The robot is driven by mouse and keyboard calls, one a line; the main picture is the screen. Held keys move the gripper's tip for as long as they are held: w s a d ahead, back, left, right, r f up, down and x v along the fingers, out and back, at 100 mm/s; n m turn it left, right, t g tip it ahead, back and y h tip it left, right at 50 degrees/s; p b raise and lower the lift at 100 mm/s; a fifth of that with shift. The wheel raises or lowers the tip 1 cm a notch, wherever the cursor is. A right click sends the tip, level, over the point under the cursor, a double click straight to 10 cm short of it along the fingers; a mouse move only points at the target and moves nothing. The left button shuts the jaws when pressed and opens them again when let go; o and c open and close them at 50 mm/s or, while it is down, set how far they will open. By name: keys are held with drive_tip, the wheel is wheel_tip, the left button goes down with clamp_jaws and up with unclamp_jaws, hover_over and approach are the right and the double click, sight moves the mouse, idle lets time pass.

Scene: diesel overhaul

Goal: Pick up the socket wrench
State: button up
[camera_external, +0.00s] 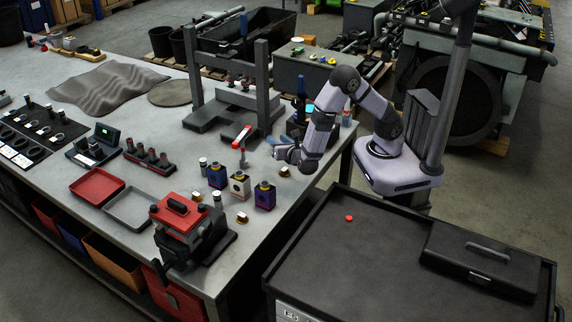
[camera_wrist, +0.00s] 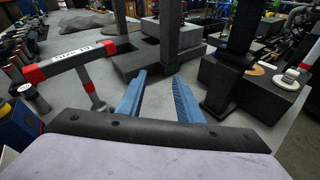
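A dark grey bar with red bands and a light label, which looks like the socket wrench (camera_wrist: 72,62), is at the left of the wrist view, on an upright shaft with a red band. In the external view what looks like the same tool (camera_external: 241,135) stands near the front of the dark frame. My gripper (camera_wrist: 158,78) has two blue fingers spread apart with nothing between them. In the external view my gripper (camera_external: 276,145) is over the table's right side, to the right of the tool and apart from it.
A dark upright frame (camera_external: 261,85) with heavy feet stands behind the tool. A red-topped machine (camera_external: 180,215) and shallow trays (camera_external: 97,186) are nearer the front. A black cart (camera_external: 350,245) stands at the right.

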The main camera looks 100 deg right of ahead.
drive_tip(key=w+a+n+t, duration=0.5)
drive_tip(key=w+n+t, duration=0.15)
drive_tip(key=w, duration=0.35)
drive_tip(key=p, duration=0.4)
hover_over(244, 160)
drive_tip(key=shift+s+a+r+t, duration=0.2)
drive_tip(key=shift+s+t, duration=0.05)
drive_tip(key=shift+s, duration=0.1)
drive_tip(key=shift+w+d+f, duration=0.15)
drive_tip(key=shift+w+d, duration=0.25)
drive_tip(key=shift+d, duration=0.15)
clamp_jaws()
